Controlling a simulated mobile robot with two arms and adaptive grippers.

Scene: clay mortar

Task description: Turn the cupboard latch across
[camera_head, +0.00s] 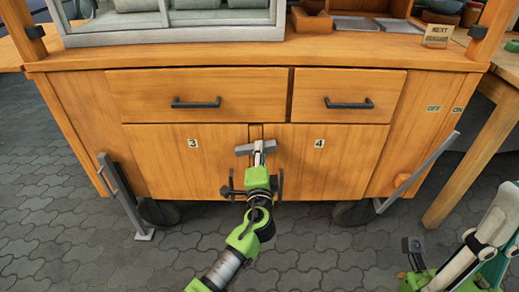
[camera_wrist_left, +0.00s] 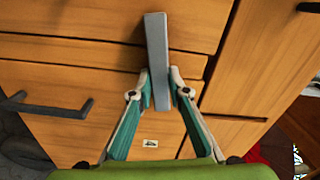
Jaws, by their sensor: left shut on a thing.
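The cupboard latch (camera_head: 242,150) is a grey bar near the top of the seam between door 3 (camera_head: 170,165) and door 4 (camera_head: 340,165). In the head view it lies almost level across the seam, slightly tilted, its middle hidden by my gripper. My left gripper (camera_head: 258,149) is at the latch, shut on it. In the left wrist view the latch (camera_wrist_left: 157,40) is a long bar between the two fingertips (camera_wrist_left: 160,92). My right gripper (camera_head: 485,235) shows only partly at the lower right, away from the cupboard; its fingertips are not clear.
Two drawers with dark handles (camera_head: 196,103) (camera_head: 348,104) sit above the doors. Dark door handles flank my left wrist. Metal brackets (camera_head: 128,200) (camera_head: 425,172) stand out at both sides of the cabinet. A wooden table (camera_head: 485,150) is at the right. Paved floor lies in front.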

